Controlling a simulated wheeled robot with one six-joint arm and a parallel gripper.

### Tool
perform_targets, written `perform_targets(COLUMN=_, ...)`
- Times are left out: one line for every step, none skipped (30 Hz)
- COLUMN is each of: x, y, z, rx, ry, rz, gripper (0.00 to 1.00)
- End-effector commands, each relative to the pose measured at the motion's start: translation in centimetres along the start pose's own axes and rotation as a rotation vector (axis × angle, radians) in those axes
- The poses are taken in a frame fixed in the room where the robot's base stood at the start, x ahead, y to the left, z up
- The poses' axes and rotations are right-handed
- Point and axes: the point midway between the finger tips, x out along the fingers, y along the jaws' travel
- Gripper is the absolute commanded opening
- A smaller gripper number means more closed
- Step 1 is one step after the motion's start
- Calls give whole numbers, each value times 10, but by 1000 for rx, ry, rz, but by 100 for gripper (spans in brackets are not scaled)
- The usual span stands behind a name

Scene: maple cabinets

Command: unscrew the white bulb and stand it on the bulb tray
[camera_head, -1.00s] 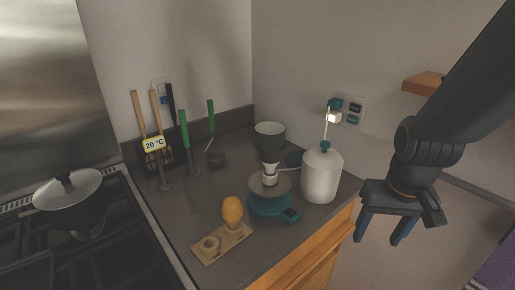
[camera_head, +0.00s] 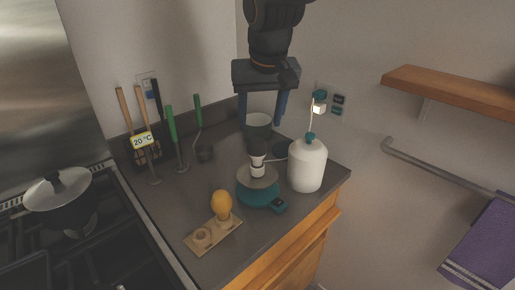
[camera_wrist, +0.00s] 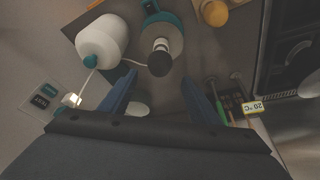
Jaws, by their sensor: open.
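A bulb (camera_head: 258,149) stands upright in a white fitting on a round lamp with a teal base (camera_head: 257,198). Its rounded top looks dark grey here; it also shows in the wrist view (camera_wrist: 160,64). The wooden bulb tray (camera_head: 193,244) lies nearer, to the left of the lamp. A yellow-orange bulb (camera_head: 221,204) stands at its right end, and the round holder at its left end is empty. My gripper (camera_head: 261,124) is open and empty, pointing down. In the head view its fingertips appear above the lamp bulb; in the wrist view (camera_wrist: 160,80) the bulb shows between and beyond them.
Utensils (camera_head: 172,140) stand at the back left, and a lidded pan (camera_head: 57,190) is on the stove.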

Motion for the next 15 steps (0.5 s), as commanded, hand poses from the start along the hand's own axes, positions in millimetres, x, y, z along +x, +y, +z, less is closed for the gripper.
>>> perform_targets(x=7, y=0, z=0, rx=0, ry=0, rz=0, gripper=56)
perform_targets(x=10, y=0, z=0, rx=0, ry=0, rz=0, gripper=56)
perform_targets(x=14, y=0, z=1, rx=0, ry=-1, rz=0, gripper=56)
perform_targets(x=18, y=0, z=1, rx=0, ry=-1, rz=0, gripper=56)
perform_targets(x=21, y=0, z=1, rx=0, ry=-1, rz=0, gripper=56)
perform_targets(x=26, y=0, z=1, rx=0, ry=0, rz=0, gripper=56)
perform_targets(x=30, y=0, z=1, rx=0, ry=0, rz=0, gripper=56)
perform_targets(x=34, y=0, z=1, rx=-1, ry=0, rz=0, gripper=56)
perform_targets(x=39, y=0, z=1, rx=-1, ry=0, rz=0, gripper=56)
perform_targets(x=43, y=0, z=1, rx=-1, ry=0, rz=0, gripper=56)
perform_targets(x=47, y=0, z=1, rx=-1, ry=0, rz=0, gripper=56)
perform_targets(x=52, y=1, z=1, rx=-1, ry=0, rz=0, gripper=56)
perform_targets(x=56, y=1, z=1, rx=-1, ry=0, rz=0, gripper=56)
perform_targets(x=59, y=1, z=1, rx=-1, ry=0, rz=0, gripper=56)
perform_targets(x=64, y=1, z=1, rx=-1, ry=0, rz=0, gripper=56)
